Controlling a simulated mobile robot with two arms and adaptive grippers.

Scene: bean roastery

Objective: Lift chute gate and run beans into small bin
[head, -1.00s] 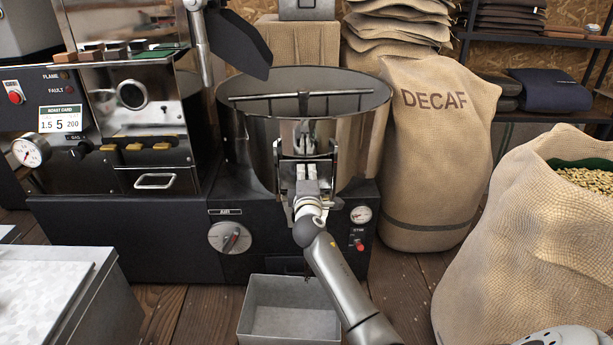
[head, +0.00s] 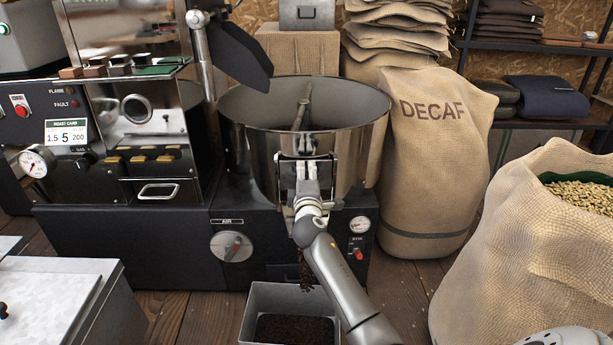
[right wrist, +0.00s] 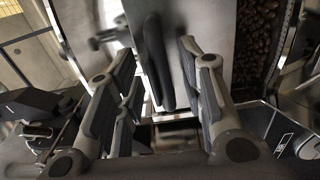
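The round steel cooling drum (head: 345,150) stands in the middle of the head view. My right gripper (head: 306,172) is at its front wall, at the chute gate. A stream of dark beans (head: 306,272) falls below the gate, partly behind my right arm. The small bin (head: 258,300), an open grey metal box, stands on the floor under the stream. Dark beans (head: 293,328) cover its bottom. My left gripper is not in view.
The roaster with its control panel (head: 62,133) stands at left. A DECAF sack (head: 432,165) is right of the drum, and an open sack (head: 530,255) of pale beans is at front right. A pale-topped metal box (head: 50,295) is at front left.

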